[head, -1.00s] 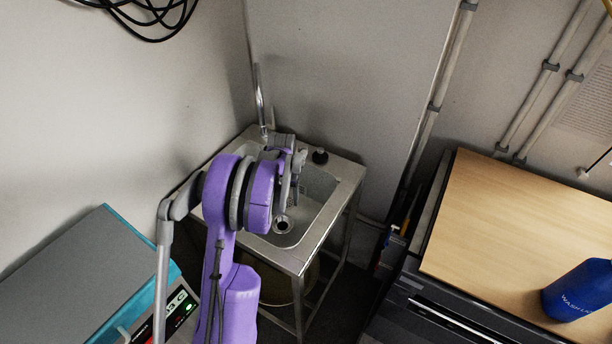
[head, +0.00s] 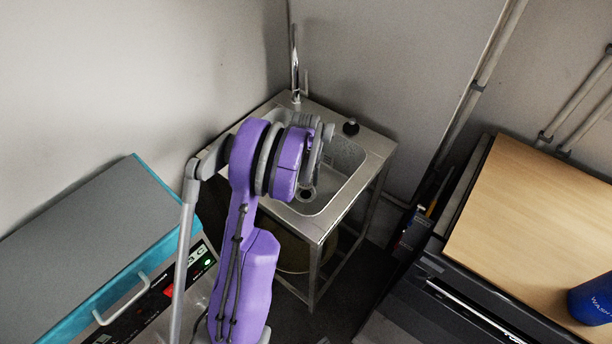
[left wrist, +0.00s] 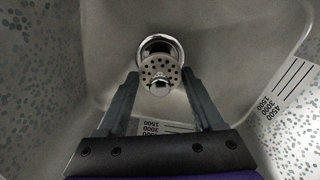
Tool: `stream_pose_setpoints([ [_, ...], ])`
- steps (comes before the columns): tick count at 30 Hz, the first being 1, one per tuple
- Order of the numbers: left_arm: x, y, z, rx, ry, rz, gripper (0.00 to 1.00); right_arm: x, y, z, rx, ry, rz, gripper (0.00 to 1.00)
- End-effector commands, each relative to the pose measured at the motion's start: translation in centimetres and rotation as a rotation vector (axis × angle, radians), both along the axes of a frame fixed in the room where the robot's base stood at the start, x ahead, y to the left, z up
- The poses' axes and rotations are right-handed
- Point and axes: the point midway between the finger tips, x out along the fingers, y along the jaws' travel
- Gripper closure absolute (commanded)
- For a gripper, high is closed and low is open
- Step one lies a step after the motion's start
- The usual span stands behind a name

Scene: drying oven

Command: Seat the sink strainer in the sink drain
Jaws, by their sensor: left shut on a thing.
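The sink strainer (left wrist: 161,68), a round perforated metal disc with a shiny knob, is between my left gripper's fingertips in the left wrist view. My left gripper (left wrist: 160,80) is shut on it. The chrome ring of the sink drain (left wrist: 160,42) shows just behind and partly hidden by the strainer; I cannot tell the gap between them. In the head view the drain (head: 306,195) is in the floor of the steel sink (head: 335,190), and my left gripper (head: 314,165) hangs over the basin. The strainer is not clear there. My right gripper is out of view.
A tall chrome tap (head: 295,65) stands at the sink's back edge, and a small black object (head: 351,127) sits on its back rim. A grey and teal device (head: 110,255) is at left. A wooden-topped bench (head: 540,220) with a blue bottle (head: 592,300) is at right.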

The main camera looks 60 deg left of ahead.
Motion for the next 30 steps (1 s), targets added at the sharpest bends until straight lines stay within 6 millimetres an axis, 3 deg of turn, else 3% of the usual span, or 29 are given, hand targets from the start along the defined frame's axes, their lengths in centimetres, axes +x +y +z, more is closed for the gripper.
stream_pose_setpoints([
  [12,0.0,0.0,-3.9,0.0,0.0,0.0,0.87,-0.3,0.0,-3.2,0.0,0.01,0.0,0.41],
  [30,0.0,0.0,-4.1,0.0,0.0,0.0,0.87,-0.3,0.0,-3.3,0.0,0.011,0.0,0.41],
])
